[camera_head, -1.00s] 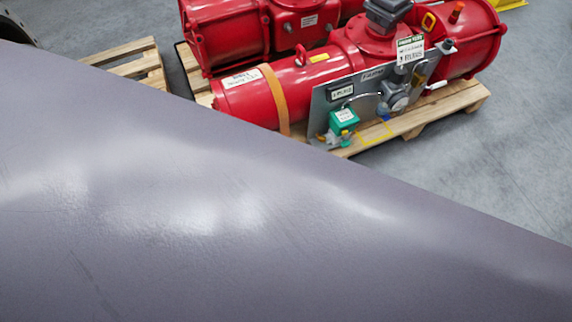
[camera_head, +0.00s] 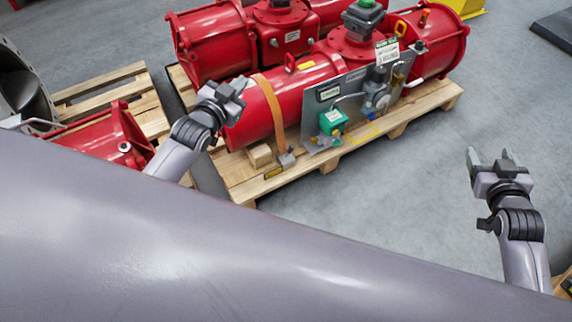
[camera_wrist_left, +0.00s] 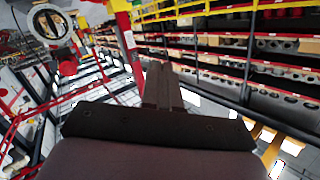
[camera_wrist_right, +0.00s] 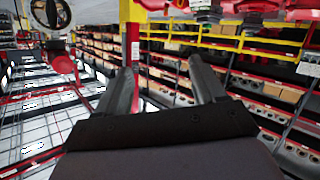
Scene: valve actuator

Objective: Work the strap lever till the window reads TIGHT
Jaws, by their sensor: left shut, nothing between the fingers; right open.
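An orange strap (camera_head: 271,104) runs over the near red actuator cylinder (camera_head: 247,117) on a wooden pallet. At the strap's lower end is a small grey fitting (camera_head: 287,159), likely the strap lever, with a small yellow and dark piece (camera_head: 273,172) beside it on the pallet edge. Any reading there is too small to make out. My left gripper (camera_head: 238,88) is shut and empty, in front of the cylinder's left end, left of the strap. My right gripper (camera_head: 490,158) is open and empty over the floor, right of the pallet.
A grey panel (camera_head: 346,88) with a green box (camera_head: 333,121) and tubing stands right of the strap. A wooden block (camera_head: 260,155) sits under the cylinder. Another pallet (camera_head: 101,88) lies at left. The grey floor (camera_head: 425,165) is clear between pallet and right arm.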

